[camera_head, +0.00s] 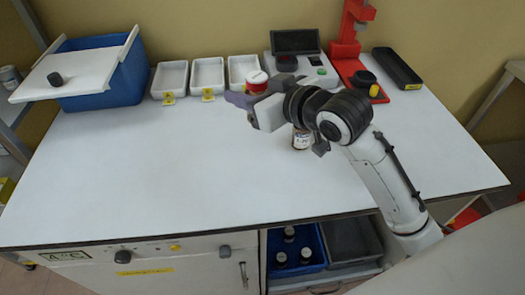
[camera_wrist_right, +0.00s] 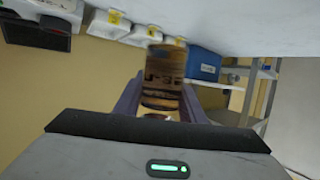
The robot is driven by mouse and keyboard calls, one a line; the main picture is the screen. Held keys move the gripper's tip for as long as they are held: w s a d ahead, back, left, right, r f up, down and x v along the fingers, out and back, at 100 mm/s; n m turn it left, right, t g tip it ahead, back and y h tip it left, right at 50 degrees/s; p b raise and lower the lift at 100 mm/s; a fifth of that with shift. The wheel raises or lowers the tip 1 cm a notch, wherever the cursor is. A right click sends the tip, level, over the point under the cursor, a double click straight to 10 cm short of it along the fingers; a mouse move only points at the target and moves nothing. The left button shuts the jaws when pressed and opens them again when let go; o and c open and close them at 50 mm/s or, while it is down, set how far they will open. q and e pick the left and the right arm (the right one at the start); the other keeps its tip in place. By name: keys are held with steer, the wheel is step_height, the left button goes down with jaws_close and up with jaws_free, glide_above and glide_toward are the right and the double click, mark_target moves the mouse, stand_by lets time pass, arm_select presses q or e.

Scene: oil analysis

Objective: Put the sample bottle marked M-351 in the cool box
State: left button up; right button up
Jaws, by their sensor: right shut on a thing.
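My right gripper (camera_head: 243,98) is above the middle of the bench, its fingers pointing left. In the right wrist view it is shut on an amber sample bottle (camera_wrist_right: 162,78), held between the purple fingers. Its label is shaded and I cannot read the full mark. A red-and-white round thing (camera_head: 257,83) shows at the fingers in the head view; I cannot tell whether it is part of the held bottle. The blue cool box (camera_head: 110,92) stands at the back left. My left gripper is not in view.
A labelled bottle (camera_head: 301,140) stands under my right wrist. White trays (camera_head: 207,75), a device with a screen (camera_head: 297,62), a red stand (camera_head: 345,50) and a black tray (camera_head: 397,68) line the back. The bench's left half is clear.

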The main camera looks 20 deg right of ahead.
steer(key=shift+y, duration=0.3)
steer(key=f, duration=0.7)
steer(key=f+b, duration=0.1)
steer(key=f, duration=0.3)
steer(key=shift+w+d+f, duration=0.15)
steer(key=shift+w, duration=0.1)
steer(key=shift+f, duration=0.15)
steer(key=o, duration=1.2)
